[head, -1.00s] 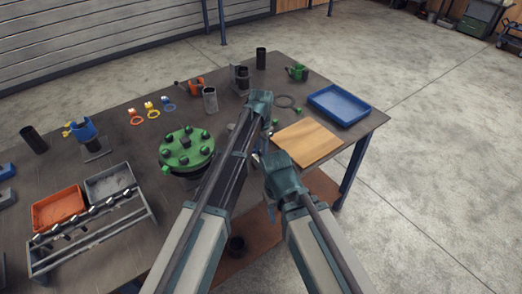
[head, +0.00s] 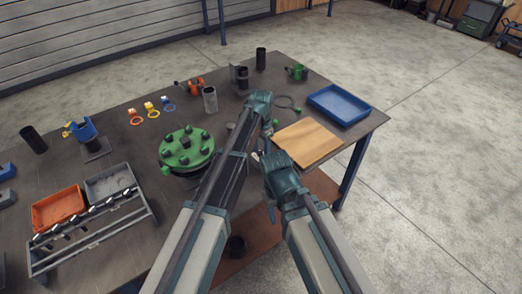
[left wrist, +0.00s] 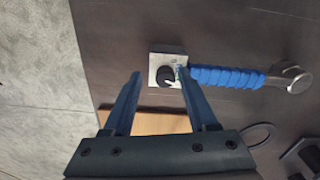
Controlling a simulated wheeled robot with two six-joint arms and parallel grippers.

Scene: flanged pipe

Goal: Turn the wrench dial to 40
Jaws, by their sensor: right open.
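In the left wrist view, the wrench has a blue ribbed handle (left wrist: 226,77) and a silver head at the right. At its left end is a square metal plate with a black round dial (left wrist: 166,76). The dial's number cannot be read. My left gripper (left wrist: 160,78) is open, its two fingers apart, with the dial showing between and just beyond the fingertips. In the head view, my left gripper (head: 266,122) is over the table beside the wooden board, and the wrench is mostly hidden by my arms. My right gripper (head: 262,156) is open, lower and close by.
A wooden board (head: 309,142) and a blue tray (head: 339,104) lie to the right. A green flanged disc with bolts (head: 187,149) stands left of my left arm. A black ring (head: 285,101) lies behind. An orange tray (head: 58,209) is at far left.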

